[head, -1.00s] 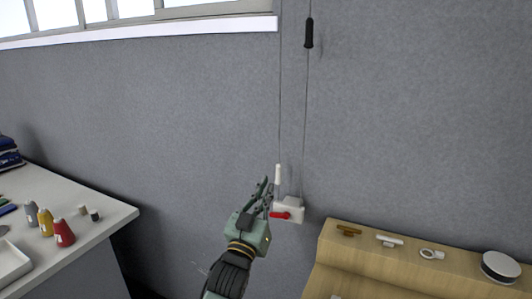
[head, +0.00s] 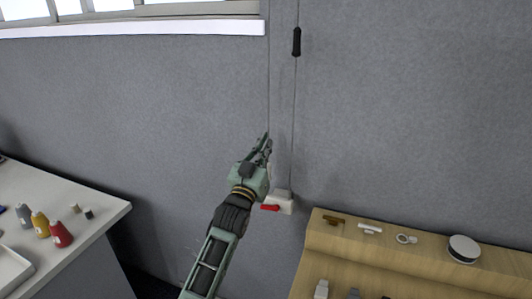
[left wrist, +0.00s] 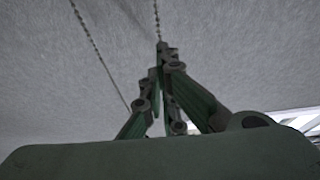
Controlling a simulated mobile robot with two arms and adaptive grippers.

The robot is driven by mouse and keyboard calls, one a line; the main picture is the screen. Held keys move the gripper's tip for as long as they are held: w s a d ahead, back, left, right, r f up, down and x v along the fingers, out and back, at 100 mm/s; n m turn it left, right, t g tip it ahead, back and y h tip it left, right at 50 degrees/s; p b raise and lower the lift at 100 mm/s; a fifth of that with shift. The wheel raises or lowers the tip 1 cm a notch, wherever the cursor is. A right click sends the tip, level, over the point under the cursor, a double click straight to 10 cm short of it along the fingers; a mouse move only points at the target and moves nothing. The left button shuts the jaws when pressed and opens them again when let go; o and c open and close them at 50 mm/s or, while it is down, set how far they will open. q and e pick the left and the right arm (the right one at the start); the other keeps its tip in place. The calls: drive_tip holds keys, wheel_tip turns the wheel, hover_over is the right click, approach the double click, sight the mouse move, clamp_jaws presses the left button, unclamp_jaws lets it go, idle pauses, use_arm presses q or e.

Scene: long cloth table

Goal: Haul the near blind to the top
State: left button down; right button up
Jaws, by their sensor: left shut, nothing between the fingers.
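A thin cord loop hangs on the grey wall as two strands. The right strand carries a black grip (head: 296,42) high up. The loop runs down to a white wall box (head: 284,203) with a red lever (head: 270,208). My left gripper (head: 267,142) is shut and points up, at the left strand (head: 268,85) above the box. In the left wrist view its closed fingertips (left wrist: 166,50) overlap one beaded strand (left wrist: 156,18); I cannot tell whether they touch it. A second strand (left wrist: 95,45) passes to the left. The blind is not in view. My right gripper is not in view.
A wooden rack (head: 330,250) with small fittings and a round white-topped tin (head: 463,248) is at lower right. A window sill (head: 130,28) runs along the top left. The wall between is clear.

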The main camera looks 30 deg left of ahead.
use_arm(q)
drive_tip(key=f, duration=0.2)
drive_tip(key=f+p, duration=0.1)
drive_tip(key=f, duration=0.1)
drive_tip(key=shift+w, duration=0.25)
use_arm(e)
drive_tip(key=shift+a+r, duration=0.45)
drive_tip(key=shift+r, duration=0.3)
